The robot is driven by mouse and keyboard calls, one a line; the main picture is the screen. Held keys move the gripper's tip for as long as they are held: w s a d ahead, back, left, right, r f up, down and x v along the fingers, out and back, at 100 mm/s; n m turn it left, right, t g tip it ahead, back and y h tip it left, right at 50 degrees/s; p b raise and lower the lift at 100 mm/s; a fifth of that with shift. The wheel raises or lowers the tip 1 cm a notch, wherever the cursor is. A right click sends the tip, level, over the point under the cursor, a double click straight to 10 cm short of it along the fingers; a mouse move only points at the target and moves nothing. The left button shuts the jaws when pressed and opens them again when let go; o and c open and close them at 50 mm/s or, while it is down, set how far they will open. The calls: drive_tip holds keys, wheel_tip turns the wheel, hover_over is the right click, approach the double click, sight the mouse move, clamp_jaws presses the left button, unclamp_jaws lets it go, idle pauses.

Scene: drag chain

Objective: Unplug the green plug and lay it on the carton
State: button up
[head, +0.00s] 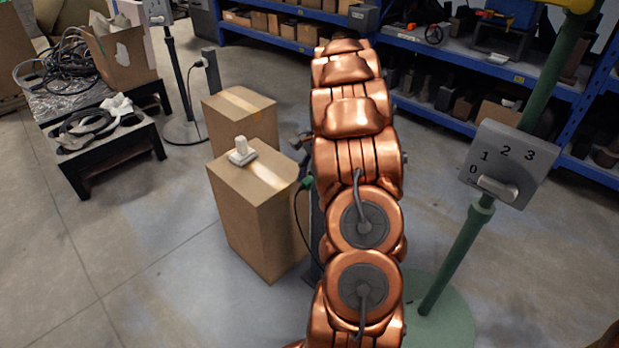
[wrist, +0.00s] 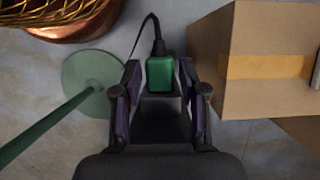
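The green plug (wrist: 160,74) shows in the wrist view with a black cable leaving its far end. It sits between the fingertips of my gripper (wrist: 159,82), with a visible gap on each side; the fingers look open around it. In the head view the plug (head: 307,182) is a small green spot at the top of a dark post (head: 314,225), partly hidden by my copper arm. My gripper is mostly hidden there. The carton (head: 262,220) stands just left of the post, a white plug-like object (head: 241,153) on its top. The carton (wrist: 265,60) is at right in the wrist view.
A second carton (head: 240,122) stands behind the first. A green switch stand (head: 455,260) with a dial plate marked 0 to 3 (head: 507,163) is at right. A black table (head: 105,150) with cables is at left. Blue shelves (head: 440,48) line the back.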

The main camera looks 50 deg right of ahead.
drive_tip(key=shift+o, duration=1.4)
drive_tip(key=shift+r, duration=0.15)
drive_tip(key=p+v, duration=0.2)
drive_tip(key=v, duration=0.9)
drive_tip(key=shift+d+r, duration=0.15)
drive_tip(key=shift+r, duration=0.2)
drive_tip(key=s+a+r+n+g+h, duration=0.15)
drive_tip(key=a+n, duration=0.25)
drive_tip(key=a, duration=0.8)
drive_tip(key=s+a+r+n+g, duration=0.15)
drive_tip(key=a+n, duration=0.25)
drive_tip(key=a, duration=0.8)
drive_tip(key=s+a+f+n+h, duration=0.2)
drive_tip(key=s+a+n, duration=0.4)
drive_tip(key=s, duration=0.4)
drive_tip(key=s+a+f+n+h, duration=0.15)
drive_tip(key=s+a+n, duration=0.25)
drive_tip(key=s+a, duration=0.45)
wheel_tip(320, 180, up, 25)
drive_tip(key=s+t+p, duration=0.1)
drive_tip(key=s+p, duration=0.1)
drive_tip(key=p, duration=2.2)
